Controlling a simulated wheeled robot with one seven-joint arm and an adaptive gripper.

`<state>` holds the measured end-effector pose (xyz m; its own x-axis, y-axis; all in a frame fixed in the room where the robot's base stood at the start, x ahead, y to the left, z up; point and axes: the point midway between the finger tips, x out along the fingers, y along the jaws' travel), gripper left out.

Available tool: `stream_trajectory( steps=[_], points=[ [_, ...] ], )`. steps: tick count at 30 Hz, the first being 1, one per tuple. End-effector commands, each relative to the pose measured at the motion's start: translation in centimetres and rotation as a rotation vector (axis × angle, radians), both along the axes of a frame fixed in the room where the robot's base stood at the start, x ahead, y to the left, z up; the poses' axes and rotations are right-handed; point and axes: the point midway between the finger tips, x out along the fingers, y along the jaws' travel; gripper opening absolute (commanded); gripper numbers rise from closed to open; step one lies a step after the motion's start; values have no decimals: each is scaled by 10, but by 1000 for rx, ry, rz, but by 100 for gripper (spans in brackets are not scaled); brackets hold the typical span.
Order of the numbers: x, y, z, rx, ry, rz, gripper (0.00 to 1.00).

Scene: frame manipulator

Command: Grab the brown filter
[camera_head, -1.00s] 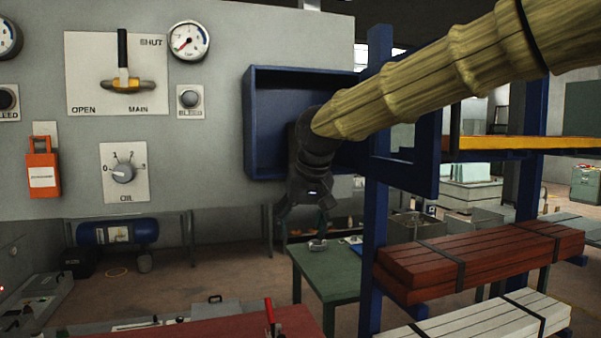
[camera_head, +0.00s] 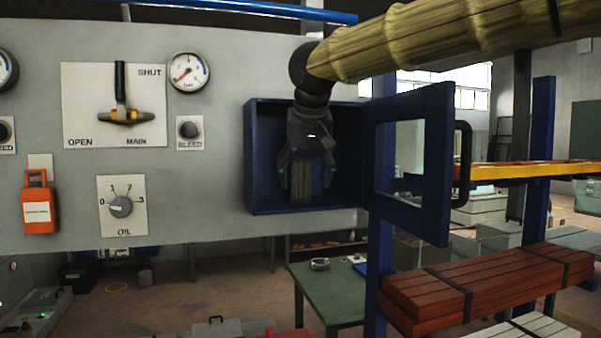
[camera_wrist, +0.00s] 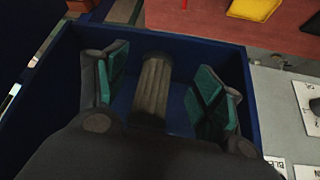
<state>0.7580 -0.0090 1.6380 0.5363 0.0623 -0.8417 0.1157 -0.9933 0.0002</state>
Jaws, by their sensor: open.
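The brown filter (camera_head: 301,181) is a ribbed, upright cylinder inside the blue box (camera_head: 252,160) on the grey panel. In the wrist view the filter (camera_wrist: 153,88) stands between the two green-padded fingers of my gripper (camera_wrist: 158,95). The fingers are open, with a gap on each side of the filter, wider on the right. In the head view my gripper (camera_head: 301,172) reaches down into the box, and its fingers partly cover the filter's sides. The box's blue framed door (camera_head: 433,165) stands open on the right.
The box walls surround my gripper closely. The panel carries a main lever (camera_head: 121,100), a pressure gauge (camera_head: 188,71) and an oil knob (camera_head: 121,207). A blue post (camera_head: 376,270) and red beams (camera_head: 480,285) stand at the right. A green table (camera_head: 335,290) is below.

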Motion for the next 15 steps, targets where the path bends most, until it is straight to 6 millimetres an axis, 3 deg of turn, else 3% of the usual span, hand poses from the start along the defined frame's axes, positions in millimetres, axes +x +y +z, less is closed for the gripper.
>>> stream_trajectory(
  steps=[15],
  points=[
    [32,6,2,1,2,2,68]
  ],
)
